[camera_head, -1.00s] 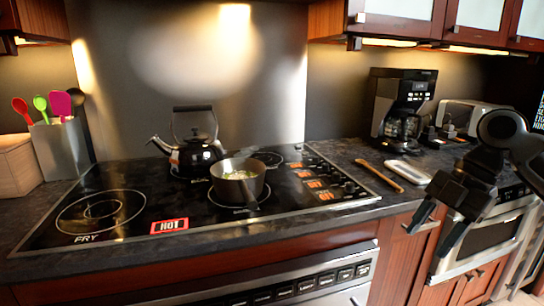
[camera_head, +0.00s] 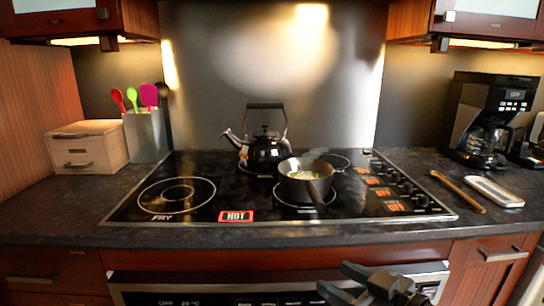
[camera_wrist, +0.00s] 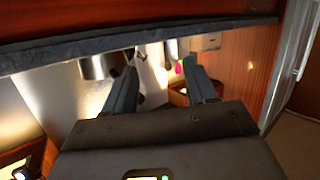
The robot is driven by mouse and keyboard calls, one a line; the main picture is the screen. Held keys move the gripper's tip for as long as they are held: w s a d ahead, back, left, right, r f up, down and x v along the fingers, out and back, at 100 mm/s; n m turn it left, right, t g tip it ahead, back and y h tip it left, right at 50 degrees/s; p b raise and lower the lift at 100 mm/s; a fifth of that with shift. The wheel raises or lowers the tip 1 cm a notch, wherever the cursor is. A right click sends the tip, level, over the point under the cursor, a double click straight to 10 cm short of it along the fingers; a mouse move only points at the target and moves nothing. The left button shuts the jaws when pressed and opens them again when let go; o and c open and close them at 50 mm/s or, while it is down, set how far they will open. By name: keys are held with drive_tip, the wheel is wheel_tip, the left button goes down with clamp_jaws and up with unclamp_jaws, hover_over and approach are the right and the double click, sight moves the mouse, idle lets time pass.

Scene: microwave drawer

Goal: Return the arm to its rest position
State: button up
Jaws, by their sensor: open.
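My gripper (camera_head: 337,280) is at the bottom of the head view, right of centre, in front of the oven front below the cooktop. In the wrist view its two fingers (camera_wrist: 160,65) are apart with no object held between them. My arm shows only in part at the bottom edge of the head view, so its full pose is hidden.
A black cooktop (camera_head: 230,202) bears a black kettle (camera_head: 264,150) and a pot (camera_head: 305,185) with food. A utensil holder (camera_head: 146,137) and wooden box (camera_head: 86,147) stand left. A coffee maker (camera_head: 488,120), wooden utensil (camera_head: 458,192) and white dish (camera_head: 494,192) are right.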

drive_tip(key=s+d+f+m+t+h, duration=0.1)
drive_tip(key=s+f+m+h, duration=0.35)
drive_tip(key=s, duration=0.65)
drive_tip(key=s+f+m+t+h, duration=0.1)
drive_tip(key=s+f+m+h, duration=0.35)
drive_tip(key=s, duration=0.65)
drive_tip(key=s+d+r, duration=0.3)
drive_tip(key=s+d, duration=0.1)
drive_tip(key=s, duration=0.5)
drive_tip(key=s+d+r, duration=0.2)
drive_tip(key=s+d, duration=0.2)
drive_tip(key=s, duration=0.5)
drive_tip(key=shift+s+r+n+t, duration=0.3)
drive_tip(key=shift+s+r+t, duration=0.05)
drive_tip(key=shift+r+t, duration=0.05)
